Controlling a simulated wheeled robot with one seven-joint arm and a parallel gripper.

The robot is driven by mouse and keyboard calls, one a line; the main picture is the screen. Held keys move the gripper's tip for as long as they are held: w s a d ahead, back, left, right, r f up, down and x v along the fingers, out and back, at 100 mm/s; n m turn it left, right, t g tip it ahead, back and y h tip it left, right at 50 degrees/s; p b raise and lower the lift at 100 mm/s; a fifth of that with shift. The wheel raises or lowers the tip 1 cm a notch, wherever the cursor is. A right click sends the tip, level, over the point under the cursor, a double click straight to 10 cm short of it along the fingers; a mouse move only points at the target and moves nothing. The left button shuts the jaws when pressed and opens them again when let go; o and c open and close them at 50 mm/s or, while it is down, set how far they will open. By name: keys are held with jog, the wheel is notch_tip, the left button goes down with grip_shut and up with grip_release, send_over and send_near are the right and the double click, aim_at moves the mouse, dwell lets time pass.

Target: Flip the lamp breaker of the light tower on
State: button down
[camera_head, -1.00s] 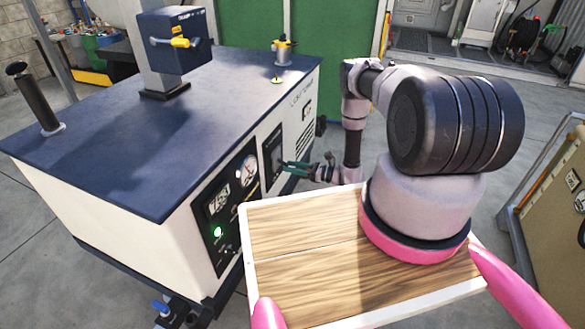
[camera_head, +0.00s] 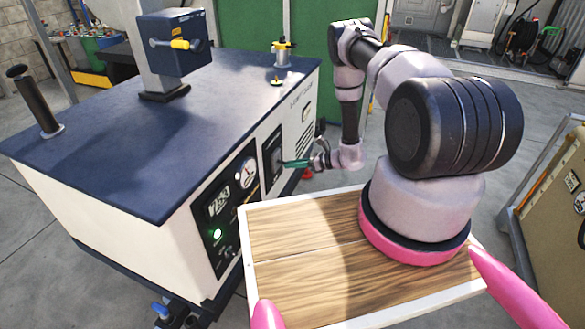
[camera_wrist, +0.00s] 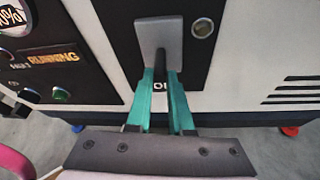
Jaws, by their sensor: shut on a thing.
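The light tower (camera_head: 120,205) is a white cabinet with a dark blue top, at the left in the head view. The lamp breaker's black panel (camera_head: 266,150) is on its front side, right of the round gauge. In the wrist view the breaker is a grey plate (camera_wrist: 145,38) with a dark lever (camera_wrist: 160,60) sticking out toward me. My gripper (camera_head: 288,164) is at the panel. Its green fingers (camera_wrist: 161,85) are shut on the lever, one each side. Lettering below the plate is partly hidden by the fingers.
Left of the breaker are a gauge (camera_head: 246,172), a lit green lamp (camera_head: 217,233) and a "RUNNING" label (camera_wrist: 46,61). A tan case (camera_head: 560,215) stands at the right. Floor is clear between the cabinet and the case, behind my body.

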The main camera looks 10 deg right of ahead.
jog(key=shift+w+a+r+g+h, duration=0.15)
jog(key=shift+r+g+h, duration=0.5)
jog(key=shift+h, duration=0.35)
jog(key=shift+w+a+r+g+h, duration=0.15)
jog(key=shift+r+g+h, duration=0.45)
jog(key=shift+h, duration=0.4)
jog(key=shift+w+a+r+g+h, duration=0.15)
jog(key=shift+r+g+h, duration=0.5)
jog(key=shift+h, duration=0.35)
jog(key=c, duration=0.8)
grip_release()
jog(key=v, duration=1)
jog(key=shift+r, duration=0.3)
jog(key=shift+s+d, duration=0.1)
